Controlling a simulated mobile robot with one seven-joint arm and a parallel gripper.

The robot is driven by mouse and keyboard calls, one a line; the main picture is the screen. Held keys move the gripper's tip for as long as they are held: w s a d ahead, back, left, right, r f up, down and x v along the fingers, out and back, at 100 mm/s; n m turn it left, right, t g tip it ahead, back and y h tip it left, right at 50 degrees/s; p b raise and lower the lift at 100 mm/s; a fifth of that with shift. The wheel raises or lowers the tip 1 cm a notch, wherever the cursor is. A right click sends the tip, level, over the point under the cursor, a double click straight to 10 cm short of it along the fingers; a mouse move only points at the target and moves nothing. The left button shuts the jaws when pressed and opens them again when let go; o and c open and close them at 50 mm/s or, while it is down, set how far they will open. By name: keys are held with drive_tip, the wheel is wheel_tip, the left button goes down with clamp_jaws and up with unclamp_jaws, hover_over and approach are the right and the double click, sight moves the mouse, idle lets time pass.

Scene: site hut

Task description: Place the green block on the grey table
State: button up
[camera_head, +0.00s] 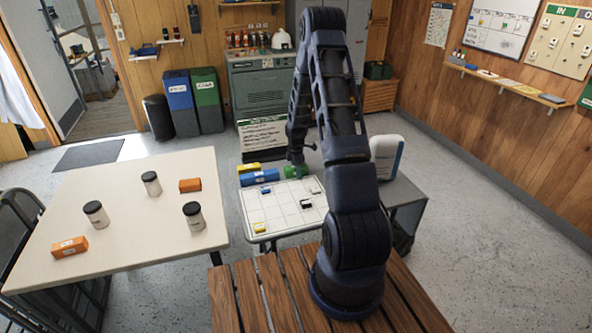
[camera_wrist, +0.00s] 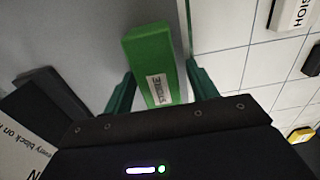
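My gripper (camera_wrist: 162,82) appears open, one finger on each side, with a narrow gap at the right finger. In the head view my gripper (camera_head: 296,160) is at the block, partly hidden by my arm.
A blue block (camera_head: 259,177) and a yellow block (camera_head: 248,168) are beside the green one. Small pieces lie on the gridded sheet (camera_head: 283,207). A white upright case (camera_head: 386,157) stands at the right. A cream table (camera_head: 140,240) at left holds jars and orange blocks.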

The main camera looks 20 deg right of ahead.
drive_tip(key=shift+r, duration=0.1)
drive_tip(key=s+a+r+m+t, duration=0.1)
drive_tip(key=s+r+m, duration=0.15)
drive_tip(key=r, duration=1.05)
drive_tip(key=s+a+r+m, duration=0.1)
drive_tip(key=s+r, duration=0.3)
drive_tip(key=r, duration=0.9)
drive_tip(key=s+a+r+m+t, duration=0.15)
drive_tip(key=s+r+m, duration=0.35)
drive_tip(key=s+r, duration=0.6)
drive_tip(key=s+a+r+m+t, duration=0.1)
drive_tip(key=s+r+m, duration=0.3)
drive_tip(key=s, duration=0.7)
drive_tip(key=s+a+r+m+t, duration=0.1)
drive_tip(key=s+m, duration=0.4)
drive_tip(key=s, duration=0.7)
wheel_tip(320, 180, up, 3)
drive_tip(key=shift+s+a+f, duration=0.1)
drive_tip(key=shift+s+a, duration=0.1)
drive_tip(key=shift+a, duration=0.4)
